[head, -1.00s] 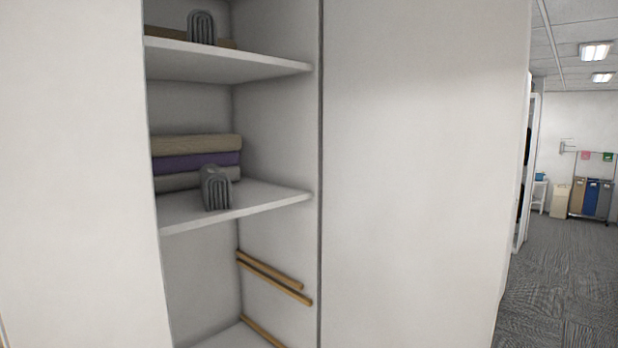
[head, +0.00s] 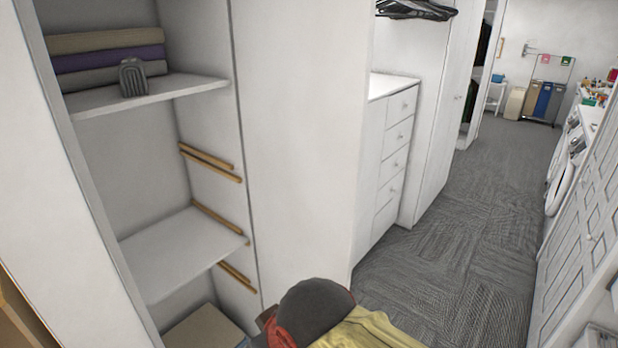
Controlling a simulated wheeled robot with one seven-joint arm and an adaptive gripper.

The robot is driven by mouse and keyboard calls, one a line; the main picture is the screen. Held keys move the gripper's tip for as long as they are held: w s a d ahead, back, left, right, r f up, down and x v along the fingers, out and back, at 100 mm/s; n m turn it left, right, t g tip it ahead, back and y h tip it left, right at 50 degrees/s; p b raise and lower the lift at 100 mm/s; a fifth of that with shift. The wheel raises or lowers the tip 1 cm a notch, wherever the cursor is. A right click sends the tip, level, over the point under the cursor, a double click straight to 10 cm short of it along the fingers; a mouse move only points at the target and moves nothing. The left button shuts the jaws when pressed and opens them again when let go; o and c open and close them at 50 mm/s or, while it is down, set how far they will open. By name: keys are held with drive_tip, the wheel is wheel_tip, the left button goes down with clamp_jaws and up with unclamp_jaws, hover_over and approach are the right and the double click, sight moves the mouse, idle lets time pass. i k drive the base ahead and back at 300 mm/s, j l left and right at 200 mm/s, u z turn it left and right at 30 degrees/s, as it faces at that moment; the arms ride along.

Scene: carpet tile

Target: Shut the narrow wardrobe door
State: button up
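The open wardrobe compartment (head: 135,150) stands at the left in the head view, with its shelves and wooden runners showing. A tall plain white panel (head: 300,130) adjoins its right side along a dark vertical gap. This panel looks like the narrow door standing open, but I cannot tell for sure. No handle shows on it, and its top and lower end are out of view or hidden. Another white panel (head: 75,250) borders the compartment on the left. My gripper is not in view.
Folded towels (head: 105,52) lie on the upper shelf. A dark grey rounded item (head: 318,300) and yellow cloth (head: 365,330) are close at the bottom. A white drawer unit (head: 385,160) stands beyond the panel.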

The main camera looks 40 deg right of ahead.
sight(303, 67)
drive_tip(key=k+l+u, duration=0.2)
drive_tip(key=l, duration=0.2)
drive_tip(key=k+l+u, duration=0.2)
drive_tip(key=l, duration=0.2)
drive_tip(key=k+l+u, duration=0.15)
drive_tip(key=l, duration=0.2)
drive_tip(key=i+l+u, duration=0.2)
drive_tip(key=l+u, duration=0.15)
drive_tip(key=l, duration=0.9)
drive_tip(key=l+u, duration=0.4)
drive_tip(key=l, duration=0.8)
drive_tip(key=k+j, duration=0.15)
drive_tip(key=j, duration=0.15)
drive_tip(key=k+j+u, duration=0.1)
drive_tip(key=k+j, duration=0.25)
drive_tip(key=j, duration=0.25)
